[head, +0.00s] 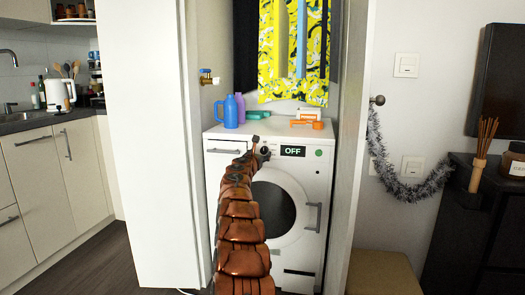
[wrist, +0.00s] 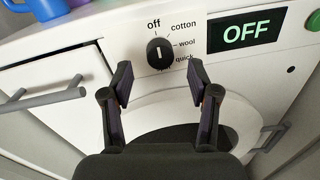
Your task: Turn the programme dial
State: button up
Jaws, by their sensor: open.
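The programme dial (wrist: 160,54) is a round black knob on the washer's white front panel. Its white mark points up at "off"; the labels "cotton", "wool" and "quick" run down its right side. The display (wrist: 246,31) beside it reads OFF. My gripper (wrist: 160,76) is open in the wrist view, its two dark fingers apart, with the dial showing between and just above the fingertips. I cannot tell whether they touch it. In the head view, the dial (head: 265,150) is small and sits by the end of my arm, left of the display (head: 293,151).
The washer (head: 306,270) stands in a narrow wardrobe between side panels. A drawer handle (wrist: 42,99) juts out left of my gripper, and the door handle (wrist: 268,138) is at lower right. Bottles (head: 231,111) and an orange item (head: 307,124) stand on top.

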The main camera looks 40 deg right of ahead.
aim_at(263, 151)
jog(key=shift+w+d, duration=0.15)
jog(key=shift+d, duration=0.15)
jog(key=shift+w+d+r+p, duration=0.2)
jog(key=shift+w+d+p, duration=0.15)
jog(key=shift+d+p, duration=0.45)
jog(key=shift+w+d+p, duration=0.1)
jog(key=shift+w+p, duration=0.1)
jog(key=shift+p, duration=0.35)
jog(key=shift+w+d+f, duration=0.2)
jog(key=shift+f, duration=0.05)
jog(key=shift+c, duration=0.3)
grip_shut()
